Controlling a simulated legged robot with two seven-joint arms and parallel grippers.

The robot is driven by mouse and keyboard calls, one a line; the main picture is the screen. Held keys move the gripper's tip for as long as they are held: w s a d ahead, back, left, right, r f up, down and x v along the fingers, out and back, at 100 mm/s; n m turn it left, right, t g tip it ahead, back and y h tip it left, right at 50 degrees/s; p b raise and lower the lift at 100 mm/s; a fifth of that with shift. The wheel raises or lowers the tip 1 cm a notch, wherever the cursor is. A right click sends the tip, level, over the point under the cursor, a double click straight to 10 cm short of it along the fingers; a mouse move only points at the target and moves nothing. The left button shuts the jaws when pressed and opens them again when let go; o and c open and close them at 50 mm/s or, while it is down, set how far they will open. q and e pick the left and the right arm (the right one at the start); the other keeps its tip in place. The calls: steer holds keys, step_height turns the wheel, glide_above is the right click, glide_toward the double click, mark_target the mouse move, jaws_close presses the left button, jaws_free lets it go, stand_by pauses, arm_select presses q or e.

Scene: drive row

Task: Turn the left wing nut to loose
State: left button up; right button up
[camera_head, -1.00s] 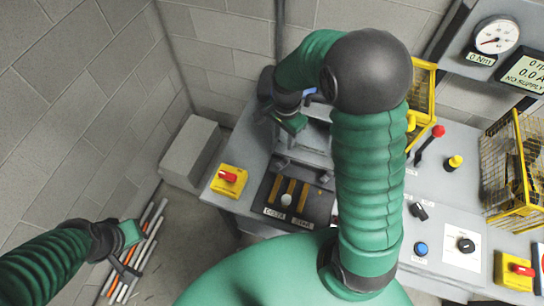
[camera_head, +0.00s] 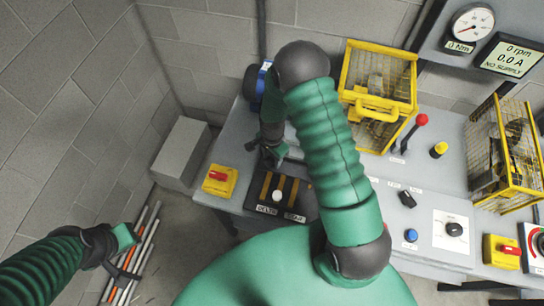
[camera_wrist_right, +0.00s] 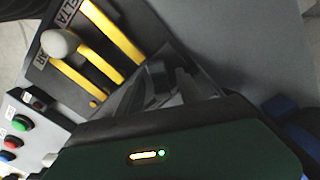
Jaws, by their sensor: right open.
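My right gripper (camera_head: 272,157) is low over the bench, just behind the black panel (camera_head: 258,209) with yellow strips and a white knob. In the right wrist view the open dark fingers (camera_wrist_right: 150,88) are beside the panel's edge. The left wing nut cannot be told apart from the dark fingers there, and in the head view the gripper and arm cover that spot. I cannot tell whether the fingers are around it or touching it. My left gripper (camera_head: 127,262) hangs at the lower left, away from the bench; its jaw opening is unclear.
A yellow mesh guard (camera_head: 350,72) stands behind my right arm, with a red-topped lever (camera_head: 421,120) beside it. A yellow box with a red switch (camera_head: 219,181) is at the bench's left end. The gauge (camera_head: 473,22) and display reading NO SUPPLY (camera_head: 512,58) are above.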

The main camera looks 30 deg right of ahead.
steer(key=shift+a, duration=0.2)
jaws_close()
steer(key=shift+d, duration=0.1)
